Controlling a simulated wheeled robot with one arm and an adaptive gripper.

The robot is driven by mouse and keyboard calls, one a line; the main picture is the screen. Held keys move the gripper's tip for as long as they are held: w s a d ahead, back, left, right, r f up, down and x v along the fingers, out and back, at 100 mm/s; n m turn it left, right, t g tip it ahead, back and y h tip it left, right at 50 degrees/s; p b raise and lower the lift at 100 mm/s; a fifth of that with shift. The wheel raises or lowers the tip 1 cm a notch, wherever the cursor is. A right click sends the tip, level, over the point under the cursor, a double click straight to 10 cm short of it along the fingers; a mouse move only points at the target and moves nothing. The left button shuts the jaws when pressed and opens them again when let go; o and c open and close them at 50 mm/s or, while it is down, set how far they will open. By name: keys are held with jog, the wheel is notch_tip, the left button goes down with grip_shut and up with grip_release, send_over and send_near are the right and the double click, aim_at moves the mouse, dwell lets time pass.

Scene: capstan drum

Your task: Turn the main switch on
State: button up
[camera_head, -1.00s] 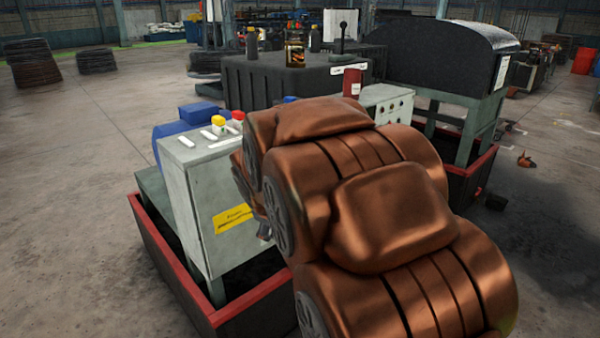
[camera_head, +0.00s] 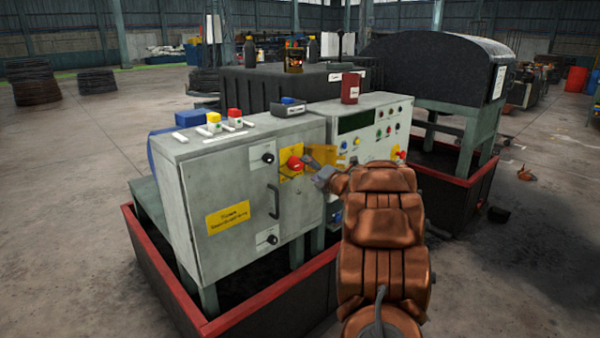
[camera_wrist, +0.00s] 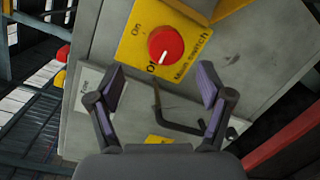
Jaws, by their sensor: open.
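The main switch is a red round knob (camera_head: 295,163) on a yellow plate on the grey cabinet's front. In the wrist view the knob (camera_wrist: 167,44) lies ahead of my fingers, with the printed words "On", "Of…" and "Main switch" around it. Its white mark points down, near the "Of…" lettering. My gripper (camera_wrist: 161,84) is open and empty; its two fingers stand apart, below the knob in that view, and do not appear to touch it. In the head view my gripper (camera_head: 318,172) is just right of the knob, partly hidden by my arm.
The grey cabinet (camera_head: 235,180) has a black door handle (camera_head: 273,202) and black knobs above and below it. A yellow flap-like piece (camera_head: 324,154) stands right of the switch. A control panel (camera_head: 375,130) with buttons adjoins on the right. A red-rimmed tray (camera_head: 160,270) surrounds the base.

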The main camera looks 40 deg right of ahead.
aim_at(299, 164)
jog(key=shift+n+t+y, duration=0.3)
jog(key=shift+n+y, duration=0.3)
jog(key=shift+n, duration=0.1)
jog(key=shift+w+d+f+p, duration=0.15)
jog(key=shift+w+d+f, duration=0.1)
jog(key=shift+w, duration=0.95)
jog(key=shift+w+d+f+p, duration=0.1)
jog(key=shift+w+d+p, duration=0.1)
jog(key=shift+w, duration=0.95)
jog(key=shift+w+d+f+p, duration=0.15)
jog(key=shift+w+d+f, duration=0.1)
jog(key=shift+w, duration=0.95)
jog(key=shift+c, duration=0.3)
jog(key=c, duration=1.1)
